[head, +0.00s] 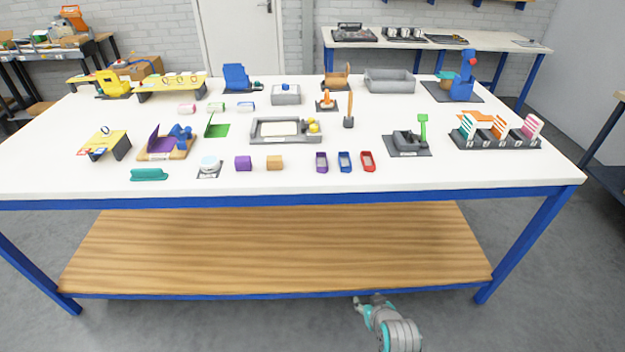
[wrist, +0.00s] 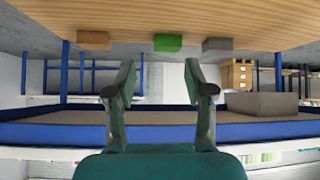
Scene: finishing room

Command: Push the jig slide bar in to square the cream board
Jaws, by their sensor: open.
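The grey jig (head: 258,137) sits on the white table near its middle, with the cream board (head: 279,129) lying inside its frame. My gripper (head: 372,299) is low in front of the table, below the tabletop and well away from the jig. In the wrist view my gripper (wrist: 161,85) is open, with nothing between its fingers. The jig is not recognisable in the wrist view.
The white tabletop (head: 215,183) holds many small items. Purple (head: 243,163) and tan (head: 275,163) blocks and several small trays stand in front of the jig. A wooden-handled tool (head: 349,108) stands to its right. The table's blue front rail (head: 300,199) and wooden lower shelf (head: 280,245) lie beyond my gripper.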

